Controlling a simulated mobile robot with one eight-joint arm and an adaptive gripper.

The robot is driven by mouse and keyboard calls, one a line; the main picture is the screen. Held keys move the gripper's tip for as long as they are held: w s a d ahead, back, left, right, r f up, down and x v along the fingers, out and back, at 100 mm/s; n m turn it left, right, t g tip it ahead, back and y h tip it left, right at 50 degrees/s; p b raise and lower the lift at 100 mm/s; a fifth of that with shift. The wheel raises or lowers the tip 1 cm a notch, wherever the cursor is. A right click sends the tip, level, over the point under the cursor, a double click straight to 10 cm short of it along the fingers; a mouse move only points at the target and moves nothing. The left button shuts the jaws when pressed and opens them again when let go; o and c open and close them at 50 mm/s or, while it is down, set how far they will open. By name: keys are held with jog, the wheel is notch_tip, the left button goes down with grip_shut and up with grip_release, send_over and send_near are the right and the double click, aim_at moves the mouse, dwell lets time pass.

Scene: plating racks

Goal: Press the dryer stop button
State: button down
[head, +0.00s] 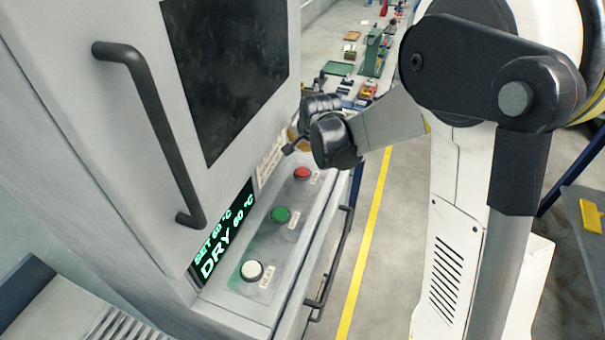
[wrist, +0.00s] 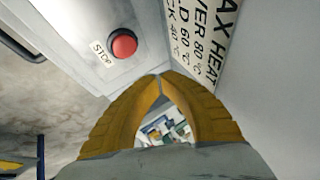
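The dryer's stop button is a red dome (head: 302,173) on the sloped control ledge, at the end nearest my gripper in the head view. In the wrist view the red button (wrist: 123,44) sits beside a label reading STOP, up and left of my fingertips. My gripper (wrist: 160,76) has yellow fingers whose tips meet, with nothing held between them. In the head view my gripper (head: 290,148) is just above and beyond the red button, close to the dryer front, apart from the button.
A green button (head: 281,214) and a white button (head: 252,270) share the ledge. A display (head: 222,232) reads DRY 60 °C. The dryer door handle (head: 150,130) and a lower handle (head: 330,262) stick out. A printed placard (wrist: 207,45) is beside the fingers. A cluttered bench (head: 345,52) stands behind.

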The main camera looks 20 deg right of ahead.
aim_at(301, 169)
notch_tip(301, 169, down, 7)
jog(key=b, duration=0.4)
jog(key=shift+r+b, duration=0.1)
jog(key=shift+b, duration=0.2)
dwell(1.0)
jog(key=shift+f+b, duration=0.35)
jog(key=shift+f, duration=0.05)
jog(key=shift+f+b, duration=0.45)
jog(key=shift+f, duration=0.05)
dwell(0.5)
jog(key=shift+r, duration=0.1)
jog(key=shift+r+p, duration=0.65)
jog(key=shift+r, duration=0.2)
jog(key=shift+r, duration=0.1)
jog(key=shift+r+p, duration=1.75)
jog(key=shift+r, duration=0.65)
